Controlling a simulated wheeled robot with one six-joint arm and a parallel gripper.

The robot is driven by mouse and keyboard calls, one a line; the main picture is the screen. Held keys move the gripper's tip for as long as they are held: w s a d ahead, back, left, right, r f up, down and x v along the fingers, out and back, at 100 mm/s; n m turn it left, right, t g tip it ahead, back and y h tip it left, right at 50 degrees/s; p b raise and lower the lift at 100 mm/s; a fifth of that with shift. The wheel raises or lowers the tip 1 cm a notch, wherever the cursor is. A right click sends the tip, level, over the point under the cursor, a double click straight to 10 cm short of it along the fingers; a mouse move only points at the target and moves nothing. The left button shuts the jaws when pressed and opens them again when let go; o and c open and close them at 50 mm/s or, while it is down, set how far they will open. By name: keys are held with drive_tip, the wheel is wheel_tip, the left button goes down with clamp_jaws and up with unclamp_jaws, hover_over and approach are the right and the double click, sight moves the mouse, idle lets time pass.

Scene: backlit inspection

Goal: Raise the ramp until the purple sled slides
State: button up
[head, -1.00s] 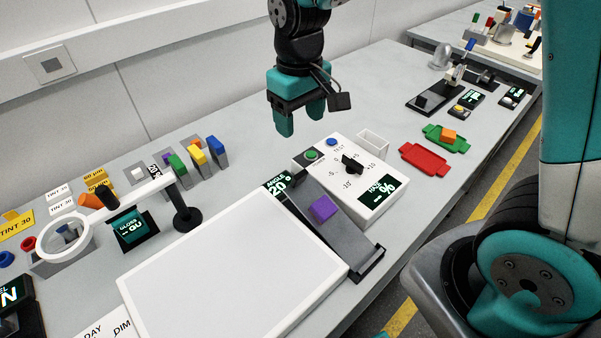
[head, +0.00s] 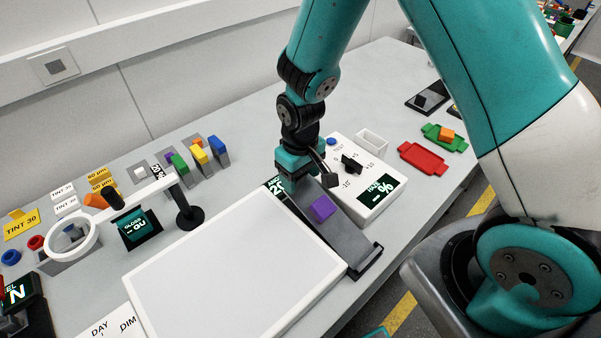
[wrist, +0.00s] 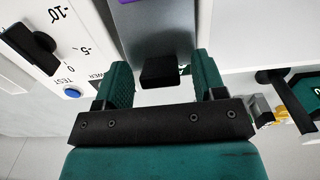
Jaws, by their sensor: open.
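The purple sled (head: 321,208) sits about midway along the grey ramp (head: 345,238), and its edge shows at the top of the wrist view (wrist: 140,2). The ramp lies beside the white light panel, with a dark end stop at its near end. A display at its far end is partly covered by my gripper and reads about 20. My gripper (head: 297,175) is low over the ramp's far end. In the wrist view my gripper (wrist: 160,82) is open, with a finger on each side of the ramp's dark end tab (wrist: 160,72). I cannot tell if the fingers touch it.
The white light panel (head: 235,265) lies left of the ramp. A white control box with a black knob (head: 351,164) and a haze display stands close on the right. A ring magnifier (head: 72,238) and several coloured blocks are further left. A red tray (head: 424,159) lies to the right.

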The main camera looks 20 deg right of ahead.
clamp_jaws()
drive_tip(key=shift+s+d+r+p, duration=0.1)
drive_tip(key=shift+s+r+p, duration=0.15)
drive_tip(key=shift+r, duration=0.2)
drive_tip(key=shift+s+r+p, duration=0.15)
drive_tip(key=shift+r+p, duration=0.1)
drive_tip(key=shift+r, duration=0.15)
drive_tip(key=shift+f, duration=0.1)
unclamp_jaws()
wheel_tip(320, 180, up, 17)
drive_tip(key=b, duration=0.2)
drive_tip(key=shift+r, duration=0.2)
